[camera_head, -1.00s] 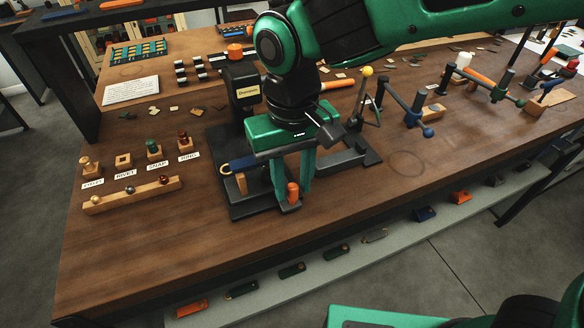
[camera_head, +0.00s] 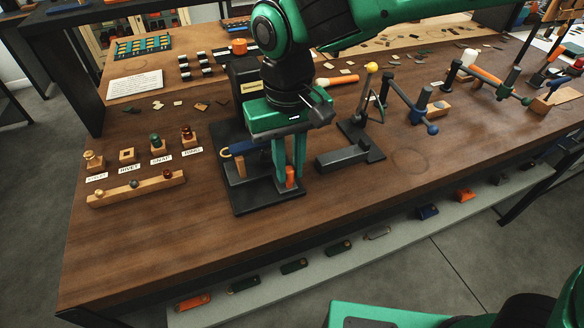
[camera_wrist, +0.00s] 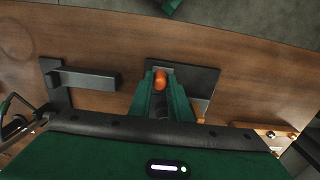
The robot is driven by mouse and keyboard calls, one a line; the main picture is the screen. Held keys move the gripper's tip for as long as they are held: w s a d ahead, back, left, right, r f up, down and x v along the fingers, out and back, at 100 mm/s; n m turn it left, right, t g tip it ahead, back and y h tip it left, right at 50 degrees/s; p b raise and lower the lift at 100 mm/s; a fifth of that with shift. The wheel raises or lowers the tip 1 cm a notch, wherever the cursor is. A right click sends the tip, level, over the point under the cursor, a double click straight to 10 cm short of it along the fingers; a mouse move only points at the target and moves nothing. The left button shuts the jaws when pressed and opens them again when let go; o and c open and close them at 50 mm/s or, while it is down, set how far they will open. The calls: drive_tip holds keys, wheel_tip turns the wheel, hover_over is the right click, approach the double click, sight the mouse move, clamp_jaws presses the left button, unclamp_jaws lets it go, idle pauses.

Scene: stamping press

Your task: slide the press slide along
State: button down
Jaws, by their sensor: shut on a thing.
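The press stands on a dark base plate (camera_head: 262,203) on the wooden bench, with a dark upright body (camera_head: 243,82) behind. An upright orange knob (camera_head: 290,177) stands near the plate's front right corner. I take it as the handle of the press slide; the slide itself is largely hidden by my fingers. My gripper (camera_head: 289,172) points down and is shut on the orange knob. In the wrist view the orange knob (camera_wrist: 160,79) shows between my two green fingers, over the dark plate (camera_wrist: 196,79). A blue-handled piece (camera_head: 245,147) lies just left of my fingers.
A dark L-shaped fixture (camera_head: 343,158) stands close on the right. A wooden rack (camera_head: 137,190) and several labelled pieces stand on the left. A blue-ended clamp frame (camera_head: 412,105) is farther right. The bench front, toward the edge, is clear.

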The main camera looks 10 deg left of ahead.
drive_tip(key=shift+w+a+r, duration=0.1)
drive_tip(key=shift+w+a, duration=0.75)
drive_tip(key=shift+w, duration=0.5)
drive_tip(key=shift+w+a+f, duration=0.1)
drive_tip(key=shift+w+a, duration=0.7)
drive_tip(key=shift+w, duration=0.55)
drive_tip(key=shift+w+a+r, duration=0.1)
drive_tip(key=shift+w+a, duration=0.75)
drive_tip(key=shift+w, duration=0.5)
drive_tip(key=c, duration=1.6)
unclamp_jaws()
drive_tip(key=shift+o, duration=0.2)
